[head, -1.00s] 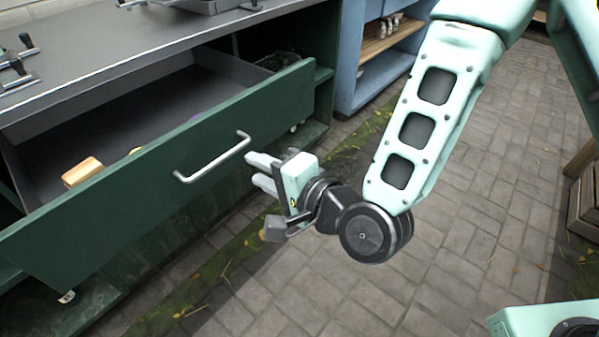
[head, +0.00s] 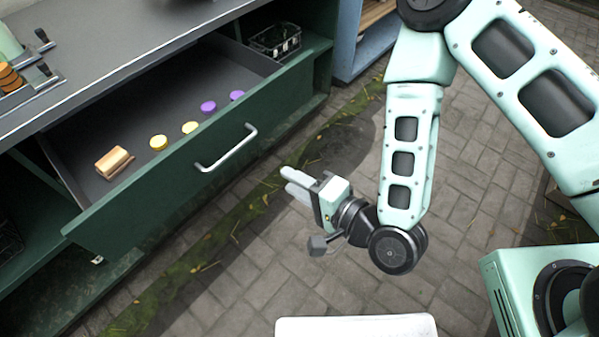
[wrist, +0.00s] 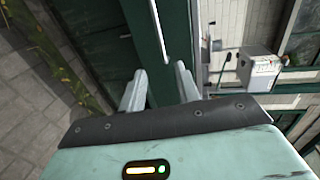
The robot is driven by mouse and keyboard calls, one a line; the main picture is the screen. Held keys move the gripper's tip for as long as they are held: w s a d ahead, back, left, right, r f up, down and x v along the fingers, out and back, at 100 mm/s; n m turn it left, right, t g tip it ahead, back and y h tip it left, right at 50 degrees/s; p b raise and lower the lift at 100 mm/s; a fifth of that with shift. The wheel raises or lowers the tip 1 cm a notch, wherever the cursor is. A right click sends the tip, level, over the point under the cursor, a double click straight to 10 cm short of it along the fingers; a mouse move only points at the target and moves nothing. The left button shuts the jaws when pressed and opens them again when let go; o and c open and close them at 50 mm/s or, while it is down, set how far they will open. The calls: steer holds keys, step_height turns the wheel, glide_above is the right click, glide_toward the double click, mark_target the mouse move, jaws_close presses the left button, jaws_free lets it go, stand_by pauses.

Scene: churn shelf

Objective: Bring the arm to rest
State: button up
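My gripper (head: 297,184) hangs over the paving in front of the open drawer, to the right of and below its handle in the head view. In the wrist view my gripper (wrist: 158,85) shows two pale fingers apart with nothing between them. The fingers are clear of the drawer handle (head: 227,150); it also shows in the wrist view (wrist: 161,32), beyond the fingers. My arm (head: 410,150) is bent, with its forearm pointing down.
The green drawer (head: 160,205) stands open and holds a wooden block (head: 114,163), yellow discs (head: 158,142) and purple discs (head: 208,107). The grey counter (head: 120,60) lies above it. Paving (head: 250,270) is free around the gripper.

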steer(key=shift+s+d+r, duration=0.1)
steer(key=shift+s+d, duration=0.1)
steer(key=shift+s, duration=0.05)
stand_by(0.6)
steer(key=s+d+r+n+g+h+p, duration=0.1)
steer(key=s+d+r+n+g+h, duration=0.3)
steer(key=d+r+n, duration=0.3)
steer(key=s+d+r+n+g+h+p, duration=0.2)
steer(key=s+d+r+n+g+h, duration=0.2)
steer(key=r, duration=0.9)
steer(key=d+n+g+h, duration=0.2)
steer(key=d+n+h, duration=0.1)
steer(key=n, duration=0.1)
steer(key=shift+s+r+n+p, duration=0.2)
steer(key=shift+r+n+p, duration=0.1)
steer(key=shift+r+n, duration=0.1)
